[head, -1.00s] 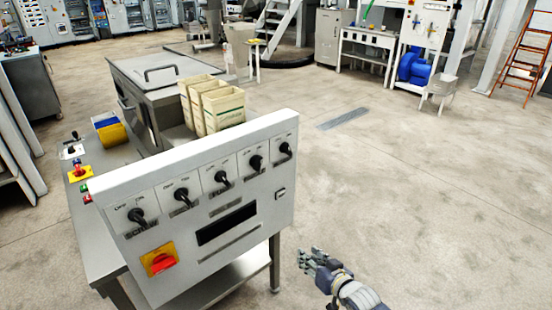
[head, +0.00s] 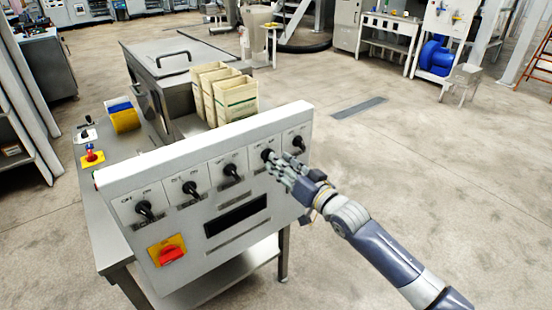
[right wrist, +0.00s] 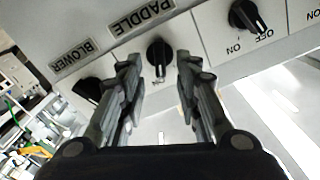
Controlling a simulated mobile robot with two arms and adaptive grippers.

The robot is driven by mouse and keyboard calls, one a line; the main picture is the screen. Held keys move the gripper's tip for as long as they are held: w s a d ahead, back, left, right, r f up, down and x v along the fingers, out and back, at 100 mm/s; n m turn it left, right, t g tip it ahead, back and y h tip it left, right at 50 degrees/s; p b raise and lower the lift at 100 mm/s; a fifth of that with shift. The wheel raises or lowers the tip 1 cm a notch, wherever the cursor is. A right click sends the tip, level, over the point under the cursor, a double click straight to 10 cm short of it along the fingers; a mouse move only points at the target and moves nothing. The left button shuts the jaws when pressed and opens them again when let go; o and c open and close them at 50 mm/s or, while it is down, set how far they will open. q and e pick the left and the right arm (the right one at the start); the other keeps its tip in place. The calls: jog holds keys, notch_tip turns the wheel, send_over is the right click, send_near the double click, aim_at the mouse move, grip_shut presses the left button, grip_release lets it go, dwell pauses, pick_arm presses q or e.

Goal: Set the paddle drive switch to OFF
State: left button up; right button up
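The paddle drive switch is a black rotary knob (right wrist: 160,52) under a PADDLE label (right wrist: 141,18) in the right wrist view. In the head view it is the fourth knob (head: 267,155) from the left on the sloping panel (head: 185,243). My right gripper (head: 285,170) is at the panel in front of it. In the right wrist view its two fingers (right wrist: 160,75) are spread, with the knob between and just beyond the tips; no clear contact shows. The PADDLE switch's ON/OFF marks are largely hidden, so I cannot tell its setting. My left gripper is out of view.
Neighbouring knobs sit close on both sides: the BLOWER knob (right wrist: 92,90) and another knob (right wrist: 249,17) with ON/OFF marks. A red knob on a yellow plate (head: 167,250) is low on the panel. Cream bins (head: 235,98) stand behind. The floor at right is open.

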jog(key=x, duration=0.3)
grip_shut()
dwell(0.3)
